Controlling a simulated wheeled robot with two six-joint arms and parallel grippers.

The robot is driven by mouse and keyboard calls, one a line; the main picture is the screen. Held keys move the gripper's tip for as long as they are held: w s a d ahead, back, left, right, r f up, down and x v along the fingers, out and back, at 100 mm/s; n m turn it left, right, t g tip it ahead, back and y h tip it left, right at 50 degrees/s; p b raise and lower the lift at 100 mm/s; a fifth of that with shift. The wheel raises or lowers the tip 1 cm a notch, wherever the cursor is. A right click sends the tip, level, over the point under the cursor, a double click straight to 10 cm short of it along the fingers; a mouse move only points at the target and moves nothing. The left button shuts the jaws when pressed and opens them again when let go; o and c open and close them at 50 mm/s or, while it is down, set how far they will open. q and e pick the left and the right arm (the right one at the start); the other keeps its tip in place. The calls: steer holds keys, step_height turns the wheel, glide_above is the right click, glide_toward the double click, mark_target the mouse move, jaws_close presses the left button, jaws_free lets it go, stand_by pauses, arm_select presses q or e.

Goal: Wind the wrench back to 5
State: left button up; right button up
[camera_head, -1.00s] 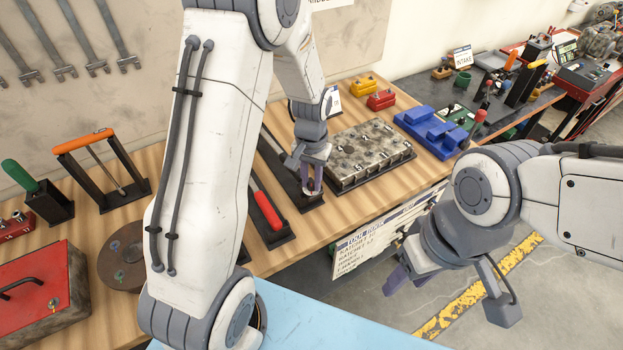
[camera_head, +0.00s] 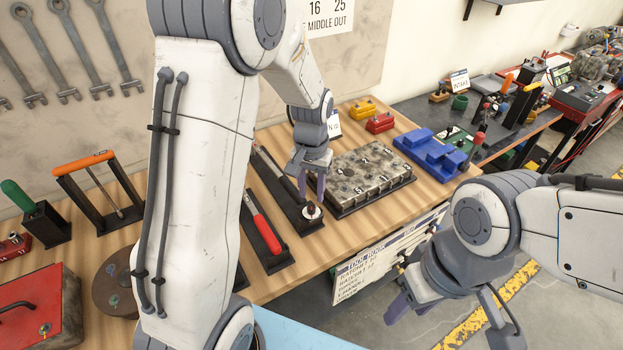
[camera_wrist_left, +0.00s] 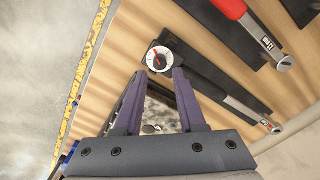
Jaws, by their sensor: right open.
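The wrench (camera_head: 270,165) lies in a long black holder on the wooden bench. At its near end is a round white dial (camera_head: 312,213) with a dark knob in the middle. In the left wrist view the dial (camera_wrist_left: 160,59) shows a red pointer; its numbers are too small to read. My left gripper (camera_head: 313,190) is above the dial with its fingers pointing down. In the left wrist view its fingers (camera_wrist_left: 160,75) are apart, with the dial just past the tips and nothing held. My right gripper (camera_head: 400,305) is open and empty, off the bench's front edge.
A red-handled wrench (camera_head: 264,232) lies in the holder to the left. A mottled metal block (camera_head: 365,175) stands close on the right, with a blue fixture (camera_head: 435,155) beyond. A text board (camera_head: 385,255) hangs at the bench front.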

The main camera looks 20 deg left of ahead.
mark_target(312, 207)
arm_select(q)
step_height(312, 207, up, 6)
steer(key=shift+f, duration=0.1)
stand_by(0.4)
